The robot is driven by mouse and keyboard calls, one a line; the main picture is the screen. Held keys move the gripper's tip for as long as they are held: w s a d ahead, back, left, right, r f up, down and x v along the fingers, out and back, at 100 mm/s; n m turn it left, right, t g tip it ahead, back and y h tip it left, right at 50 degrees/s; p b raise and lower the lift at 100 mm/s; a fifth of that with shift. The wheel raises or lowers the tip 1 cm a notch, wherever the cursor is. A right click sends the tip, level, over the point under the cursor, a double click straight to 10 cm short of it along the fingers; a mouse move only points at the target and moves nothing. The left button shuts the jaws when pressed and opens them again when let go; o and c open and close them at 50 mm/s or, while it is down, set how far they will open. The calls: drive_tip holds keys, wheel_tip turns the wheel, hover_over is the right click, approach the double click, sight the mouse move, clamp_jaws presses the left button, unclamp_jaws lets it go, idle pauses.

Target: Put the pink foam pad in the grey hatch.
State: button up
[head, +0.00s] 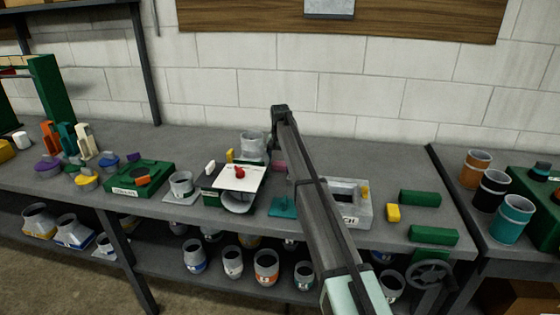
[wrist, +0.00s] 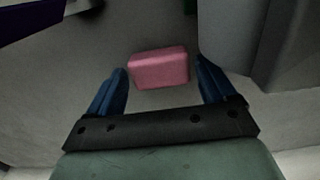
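The pink foam pad (wrist: 159,68) is a small block lying on the grey bench top. In the wrist view it sits between and slightly beyond the tips of my gripper (wrist: 163,72), whose blue fingers are spread wide with a gap visible on the right. In the head view the pad (head: 279,167) shows just left of my arm. The grey hatch (head: 364,212) is a grey box with a square opening, right of my arm and partly covered by it; its label is half hidden. My gripper is hidden behind my arm in the head view.
A white card with a red knob (head: 239,174) and a teal piece (head: 283,207) stand left of my arm. A yellow block (head: 393,213) and green blocks (head: 420,198) lie right of the hatch. A large grey body (wrist: 243,40) rises close to the right finger.

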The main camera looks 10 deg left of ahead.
sight(280, 163)
drive_tip(key=shift+o, duration=0.7)
wheel_tip(280, 163, up, 11)
drive_tip(key=shift+r, duration=0.5)
drive_tip(key=shift+c, duration=0.3)
drive_tip(key=shift+r, duration=0.15)
drive_tip(key=c, duration=0.3)
drive_tip(key=shift+c, duration=0.2)
